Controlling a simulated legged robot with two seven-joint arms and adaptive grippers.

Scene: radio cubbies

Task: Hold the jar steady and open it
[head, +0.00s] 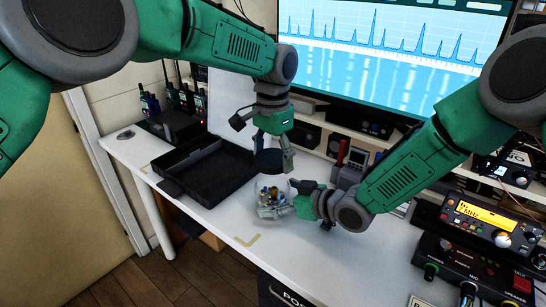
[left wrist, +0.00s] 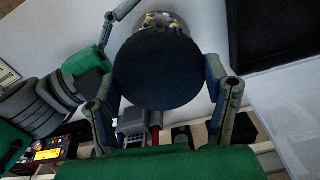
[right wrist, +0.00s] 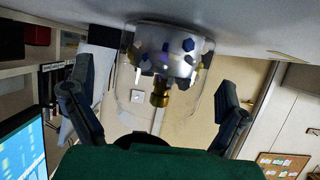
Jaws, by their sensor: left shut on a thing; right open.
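A clear jar (head: 273,192) with small dark, yellow and brass-coloured parts inside stands upright on the white table. Finger contact with the glass is not visible.
An open black case (head: 205,172) lies left of the jar. Radios and a meter (head: 352,165) stand behind and right, with a yellow-display radio (head: 489,225) at far right. A large monitor (head: 390,38) is at the back. The table front is mostly clear.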

